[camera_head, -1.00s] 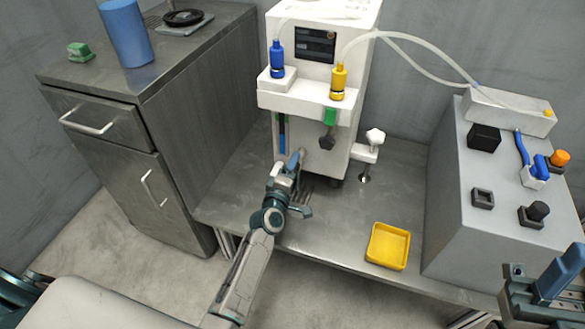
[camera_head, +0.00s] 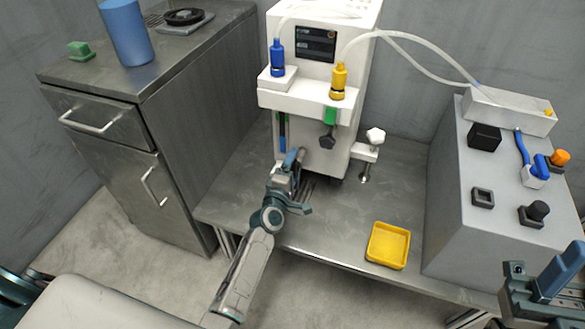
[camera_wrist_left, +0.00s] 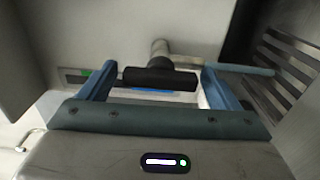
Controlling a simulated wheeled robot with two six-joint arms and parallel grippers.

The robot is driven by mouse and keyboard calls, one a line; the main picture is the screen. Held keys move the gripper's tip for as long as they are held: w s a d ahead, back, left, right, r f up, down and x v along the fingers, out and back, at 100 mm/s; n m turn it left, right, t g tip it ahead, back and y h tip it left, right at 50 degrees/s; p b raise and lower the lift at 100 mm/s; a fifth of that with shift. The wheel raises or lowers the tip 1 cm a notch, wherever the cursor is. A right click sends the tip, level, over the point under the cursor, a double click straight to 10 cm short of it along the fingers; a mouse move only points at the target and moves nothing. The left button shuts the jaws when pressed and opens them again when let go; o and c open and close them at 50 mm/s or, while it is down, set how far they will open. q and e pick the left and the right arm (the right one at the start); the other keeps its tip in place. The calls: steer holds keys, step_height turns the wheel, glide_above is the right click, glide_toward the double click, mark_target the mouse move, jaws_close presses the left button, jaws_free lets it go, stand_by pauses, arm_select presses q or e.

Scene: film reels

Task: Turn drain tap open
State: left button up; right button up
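The drain tap shows in the left wrist view as a dark crossbar handle (camera_wrist_left: 160,79) on a short metal stem. In the head view the tap (camera_head: 302,153) is low on the front of the white machine, mostly hidden by my left gripper. My left gripper (camera_head: 296,162) is close in front of it. In the left wrist view the blue fingers of this gripper (camera_wrist_left: 159,68) are apart, with the handle between them and a gap on each side. My right gripper (camera_head: 543,280) is at the bottom right, far from the tap, partly cut off; its opening is unclear.
A yellow tray (camera_head: 388,246) lies on the metal bench. A grey control box (camera_head: 460,215) stands right; a cabinet (camera_head: 185,100) stands left.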

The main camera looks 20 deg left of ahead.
arm_select(q)
steer(key=s+b, duration=0.1)
steer(key=s, duration=0.9)
steer(key=shift+s+a, duration=0.2)
steer(key=shift+s, duration=0.2)
